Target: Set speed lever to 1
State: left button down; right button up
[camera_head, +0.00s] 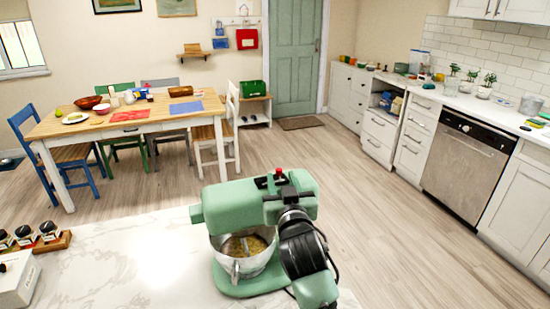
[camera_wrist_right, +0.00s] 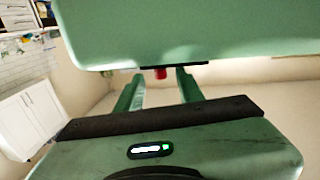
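The green stand mixer (camera_head: 245,205) stands on the marble counter, its metal bowl (camera_head: 248,258) holding a yellowish mixture. The red-tipped speed lever (camera_head: 278,171) shows at the far side of the mixer head. In the right wrist view the red lever tip (camera_wrist_right: 159,73) sticks out by a dark slot in the green mixer body (camera_wrist_right: 190,30). My right gripper (camera_head: 276,183) is at the lever. In the wrist view its two fingers (camera_wrist_right: 159,88) are apart, with the lever tip between them and gaps on both sides. The setting marks are not visible. My left gripper is out of view.
Several dark-lidded jars (camera_head: 28,238) in a wooden holder and a white box (camera_head: 18,278) are at the counter's left. The marble counter (camera_head: 130,265) is bare between them and the mixer. Beyond are a wooden table (camera_head: 130,115) with chairs and a dishwasher (camera_head: 465,165).

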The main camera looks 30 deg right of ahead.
aim_at(278, 169)
jog(key=shift+w+d+r, duration=0.1)
jog(key=shift+w+r, duration=0.1)
jog(key=shift+w, duration=0.05)
jog(key=p+x, duration=0.2)
jog(key=x, duration=0.5)
jog(key=shift+s, duration=0.1)
grip_shut()
jog(key=shift+f, duration=0.1)
dwell(1.1)
